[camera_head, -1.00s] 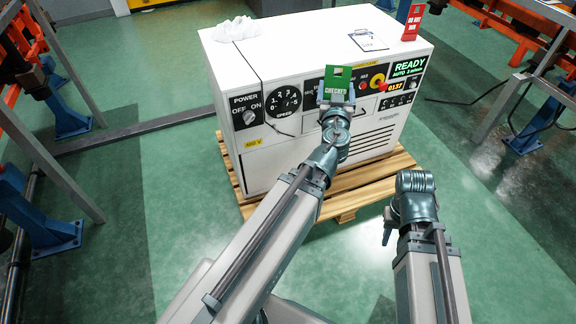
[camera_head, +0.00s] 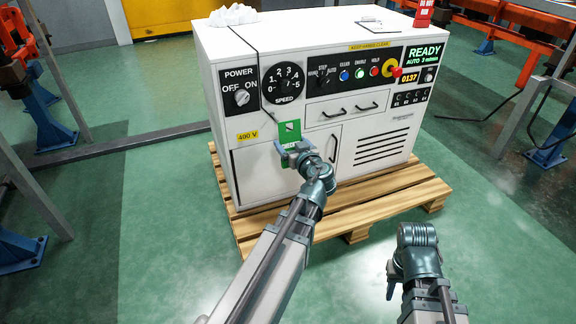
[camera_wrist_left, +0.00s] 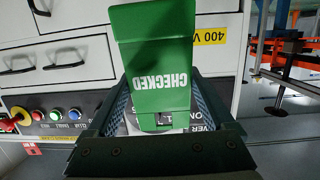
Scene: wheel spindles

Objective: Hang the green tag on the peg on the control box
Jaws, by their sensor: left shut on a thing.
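The green tag (camera_head: 289,133), with white lettering reading CHECKED, is held by my left gripper (camera_head: 293,151). It is in front of the control box (camera_head: 250,183), below the SPEED dial. In the left wrist view, the tag (camera_wrist_left: 155,62) stands between the two dark fingers (camera_wrist_left: 160,112), its lettering upside down. I cannot tell whether the tag touches the box. I cannot make out the peg; the tag or gripper may hide it. My right gripper (camera_head: 392,278) is low at the right, apart from the box, and its fingers are mostly hidden.
The box stands on a wooden pallet (camera_head: 400,193). Its front has a power switch (camera_head: 241,97), drawer handles (camera_head: 334,113) and a red stop button (camera_head: 397,72). The green floor in front is clear.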

